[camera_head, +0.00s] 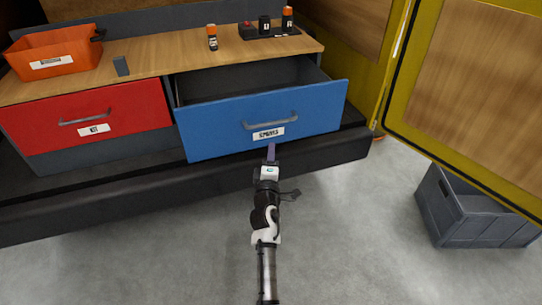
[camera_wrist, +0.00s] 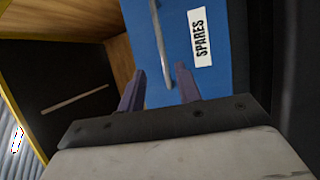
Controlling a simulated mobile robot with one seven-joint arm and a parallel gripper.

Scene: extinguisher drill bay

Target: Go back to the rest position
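My gripper (camera_head: 271,152) is in front of the blue drawer (camera_head: 225,128), near its label, in the head view. In the wrist view my gripper (camera_wrist: 160,85) has its two purple fingers spread apart with nothing between them. The drawer's handle (camera_wrist: 160,40) shows just beyond the fingertips; I cannot tell whether they touch it. The blue drawer is labelled SPARES and stands pulled open, with a dark inside that looks empty where visible.
A red drawer (camera_head: 85,115) at left is shut. A yellow-framed door (camera_head: 470,90) and a grey crate (camera_head: 475,215) are at right. The floor in front is clear.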

